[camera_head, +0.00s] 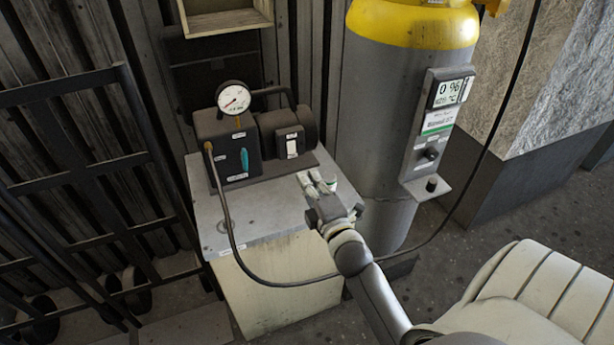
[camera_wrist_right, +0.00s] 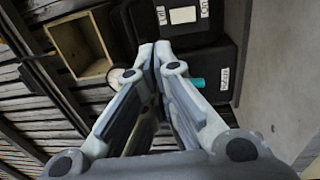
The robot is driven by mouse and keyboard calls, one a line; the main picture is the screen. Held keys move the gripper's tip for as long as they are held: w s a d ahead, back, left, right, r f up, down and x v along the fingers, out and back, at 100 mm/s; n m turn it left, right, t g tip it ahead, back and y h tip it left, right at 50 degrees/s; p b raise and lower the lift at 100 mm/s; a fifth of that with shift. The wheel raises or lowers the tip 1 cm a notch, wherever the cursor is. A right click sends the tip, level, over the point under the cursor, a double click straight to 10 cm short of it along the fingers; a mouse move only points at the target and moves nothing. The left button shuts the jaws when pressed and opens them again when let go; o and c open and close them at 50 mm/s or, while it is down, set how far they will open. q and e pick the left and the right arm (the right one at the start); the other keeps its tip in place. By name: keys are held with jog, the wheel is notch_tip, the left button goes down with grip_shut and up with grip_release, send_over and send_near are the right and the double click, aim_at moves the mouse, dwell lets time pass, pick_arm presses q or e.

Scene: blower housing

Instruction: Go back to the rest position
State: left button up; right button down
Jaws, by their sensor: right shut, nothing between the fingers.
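My right gripper (camera_head: 318,182) is in the head view, over the right front part of the grey-topped stand, just in front of the pump unit. It is shut and empty. The right wrist view shows its fingers (camera_wrist_right: 157,62) meeting at the tips. The black pump unit (camera_head: 228,148) sits on the stand (camera_head: 265,215), with a round dial gauge (camera_head: 233,97) on top, a teal strip on its front and a white rocker switch (camera_head: 291,147). Whether the fingertips touch anything is not clear, but they look apart from the unit. My left gripper is not in view.
A tall grey cylinder with a yellow top (camera_head: 412,28) and a display panel (camera_head: 447,92) stands right of the stand. A black hose (camera_head: 262,280) loops low across the stand's front, passing by my right arm. A black metal rack (camera_head: 95,165) is at left. An open wooden box (camera_head: 226,20) is behind.

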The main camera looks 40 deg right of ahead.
dwell(0.5)
jog(key=s+a+f+m+g, duration=0.5)
jog(key=s+f+m+g, duration=0.3)
jog(key=s+f+m, duration=0.1)
jog(key=s+a+f+m+g+y, duration=0.2)
jog(key=s+a+g, duration=0.25)
jog(key=s, duration=0.45)
jog(key=s+a+f+m+g+y, duration=0.25)
jog(key=s+a, duration=0.25)
jog(key=s, duration=0.3)
notch_tip(320, 180, down, 24)
jog(key=g, duration=0.1)
jog(key=s+d+f+g, duration=0.1)
jog(key=s+d+f, duration=0.2)
jog(key=s+f, duration=1.4)
jog(key=shift+s+f+g, duration=0.25)
jog(key=shift+s+g, duration=0.05)
jog(key=shift+s, duration=0.2)
